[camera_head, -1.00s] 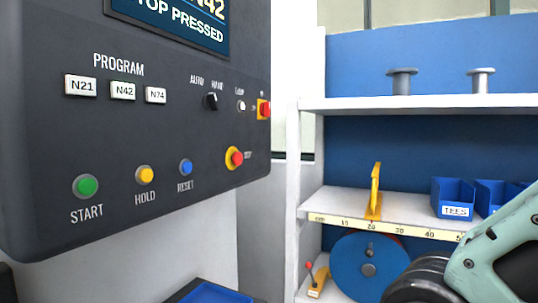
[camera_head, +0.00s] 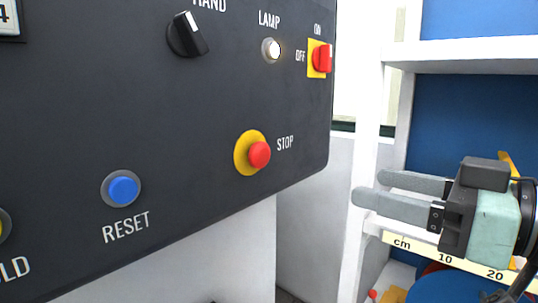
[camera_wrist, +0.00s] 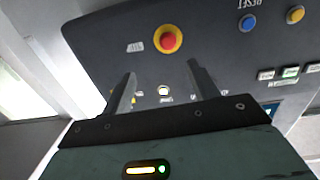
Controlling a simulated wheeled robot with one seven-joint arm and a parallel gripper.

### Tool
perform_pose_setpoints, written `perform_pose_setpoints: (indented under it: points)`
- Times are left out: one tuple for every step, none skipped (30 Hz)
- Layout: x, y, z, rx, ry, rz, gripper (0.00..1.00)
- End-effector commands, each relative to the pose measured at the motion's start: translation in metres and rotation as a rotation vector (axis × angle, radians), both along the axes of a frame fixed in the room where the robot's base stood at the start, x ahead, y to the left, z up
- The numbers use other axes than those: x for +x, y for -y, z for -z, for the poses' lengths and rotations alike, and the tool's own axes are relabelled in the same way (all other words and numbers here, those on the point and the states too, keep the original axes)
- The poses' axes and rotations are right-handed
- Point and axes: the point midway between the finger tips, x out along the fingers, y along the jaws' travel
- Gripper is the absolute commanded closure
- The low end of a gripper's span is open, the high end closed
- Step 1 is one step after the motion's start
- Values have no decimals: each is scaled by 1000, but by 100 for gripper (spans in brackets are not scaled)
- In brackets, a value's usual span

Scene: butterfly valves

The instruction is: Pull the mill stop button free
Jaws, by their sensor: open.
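The stop button is a red mushroom knob (camera_head: 259,155) on a yellow round plate, labelled STOP, on the dark control panel (camera_head: 200,110). In the wrist view the stop button (camera_wrist: 168,39) lies beyond the fingers, near the top middle, and appears upside down. My gripper (camera_head: 366,188) is to the right of the panel in the head view, its two grey fingers pointing left toward the button with a clear gap from it. The fingers are apart with nothing between them. In the wrist view my gripper (camera_wrist: 160,72) also shows open and empty.
A blue reset button (camera_head: 122,190), a black selector (camera_head: 187,35), a lit lamp (camera_head: 271,50) and a red switch (camera_head: 321,58) surround the stop button. A white shelf (camera_head: 480,55) stands behind my gripper. Free space lies between the fingers and the panel.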

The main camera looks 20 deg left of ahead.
Motion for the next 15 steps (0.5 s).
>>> perform_pose_setpoints:
  points:
    - [-3, -1, -5, 14, 6, -19, 40]
    - [-5, -2, -6, 19, 8, -29, 40]
    - [-6, -3, -8, 25, 10, -38, 40]
    - [-6, -4, -9, 27, 10, -42, 40]
    - [-6, -5, -10, 29, 10, -44, 40]
    - [-4, -8, -10, 30, 9, -44, 40]
    - [-3, -10, -11, 29, 9, -45, 40]
    - [-3, -12, -11, 29, 7, -45, 40]
    - [-1, -16, -12, 29, 6, -45, 40]
    - [0, -19, -12, 28, 6, -45, 40]
    - [2, -22, -12, 29, 5, -45, 40]
    - [3, -27, -12, 28, 5, -45, 40]
    - [4, -30, -12, 27, 4, -45, 40]
    - [5, -32, -13, 28, 4, -45, 40]
    - [6, -34, -14, 29, 4, -46, 40]
